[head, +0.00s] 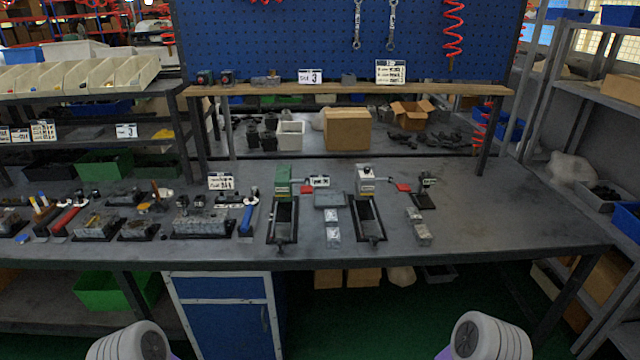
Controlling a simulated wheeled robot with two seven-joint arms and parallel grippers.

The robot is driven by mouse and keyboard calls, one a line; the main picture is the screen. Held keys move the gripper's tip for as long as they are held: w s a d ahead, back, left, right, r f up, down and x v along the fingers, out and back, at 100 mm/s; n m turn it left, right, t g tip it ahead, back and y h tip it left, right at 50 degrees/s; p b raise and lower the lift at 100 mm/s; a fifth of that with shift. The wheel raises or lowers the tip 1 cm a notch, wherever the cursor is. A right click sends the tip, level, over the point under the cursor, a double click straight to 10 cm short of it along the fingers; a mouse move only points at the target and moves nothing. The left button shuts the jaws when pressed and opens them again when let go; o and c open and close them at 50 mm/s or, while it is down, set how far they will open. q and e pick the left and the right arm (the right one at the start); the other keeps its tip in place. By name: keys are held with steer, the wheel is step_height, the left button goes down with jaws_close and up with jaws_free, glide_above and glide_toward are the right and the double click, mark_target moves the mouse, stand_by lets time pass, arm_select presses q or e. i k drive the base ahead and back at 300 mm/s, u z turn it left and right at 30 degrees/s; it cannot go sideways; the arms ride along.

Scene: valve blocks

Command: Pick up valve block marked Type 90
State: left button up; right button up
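Small pale metallic blocks sit on the grey workbench (530,220). One pair, a rear block (333,215) and a front block (333,237), lies between two black fixtures. Another pair, a rear block (413,215) and a front block (422,236), lies right of the fixtures. Larger grey blocks (200,223) stand on black bases at the left. The markings are too small to read, so I cannot tell which block is Type 90. Only white rounded parts of my arms show at the bottom edge; neither gripper is in view.
A green-topped fixture (284,212) and a white-topped fixture (368,210) stand mid-bench, with red-tipped handles at the right. Tools with blue and red handles (68,218) lie left. A shelf (350,90) spans the back. The bench's right end is clear.

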mark_target(332, 234)
steer(key=z, duration=0.5)
steer(key=i, duration=1.3)
steer(key=u, duration=0.5)
